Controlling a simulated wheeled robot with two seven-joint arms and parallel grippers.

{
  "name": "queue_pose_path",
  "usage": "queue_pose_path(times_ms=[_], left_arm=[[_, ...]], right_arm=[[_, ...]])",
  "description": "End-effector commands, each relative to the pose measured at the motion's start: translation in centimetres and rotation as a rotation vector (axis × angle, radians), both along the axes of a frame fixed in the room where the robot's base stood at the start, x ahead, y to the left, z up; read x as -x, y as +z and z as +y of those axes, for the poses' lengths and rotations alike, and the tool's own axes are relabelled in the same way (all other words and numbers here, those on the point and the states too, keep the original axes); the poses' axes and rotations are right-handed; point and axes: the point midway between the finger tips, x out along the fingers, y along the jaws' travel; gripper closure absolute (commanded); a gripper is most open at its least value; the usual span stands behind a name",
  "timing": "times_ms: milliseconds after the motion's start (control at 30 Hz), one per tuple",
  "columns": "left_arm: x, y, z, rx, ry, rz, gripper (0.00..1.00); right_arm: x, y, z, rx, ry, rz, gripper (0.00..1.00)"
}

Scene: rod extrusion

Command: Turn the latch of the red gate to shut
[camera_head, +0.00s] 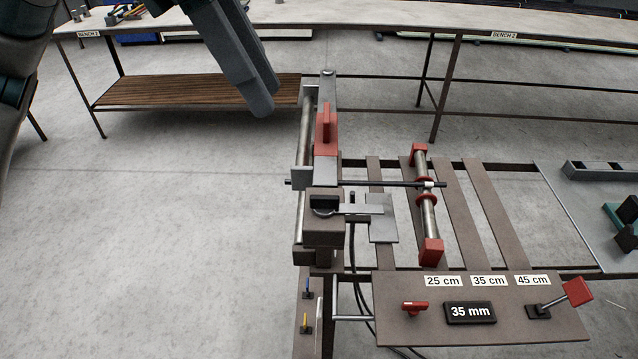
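A red upright block with a raised fin (326,138) sits at the back of the machine, by the steel rail; I take it for the red gate. Its latch cannot be made out clearly. My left gripper (264,104) comes down from the top left and hangs to the left of the red block, apart from it. Its grey fingers overlap in the picture, so any gap between them is hidden. Nothing is seen held in it. My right gripper is out of view.
A thin dark rod (385,184) crosses the machine to a roller with red ends (429,215). The front panel (480,325) carries a red knob (415,308), a "35 mm" display and a red-handled lever (577,292). Benches stand behind; floor at left is clear.

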Motion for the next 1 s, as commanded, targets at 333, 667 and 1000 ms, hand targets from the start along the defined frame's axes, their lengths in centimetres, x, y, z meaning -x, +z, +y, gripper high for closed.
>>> queue_pose_path(times_ms=[333, 667, 1000], left_arm=[[0.1, -2.8, -1.2, -0.002, -0.003, 0.004, 0.73], [0.2, -8.0, -3.5, 0.0, -0.004, 0.005, 0.73], [0.2, -13.4, -5.6, 0.0, -0.003, 0.005, 0.73]], right_arm=[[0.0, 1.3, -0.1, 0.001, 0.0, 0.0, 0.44], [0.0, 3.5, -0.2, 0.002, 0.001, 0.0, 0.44], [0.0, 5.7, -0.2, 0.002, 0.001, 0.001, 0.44]])
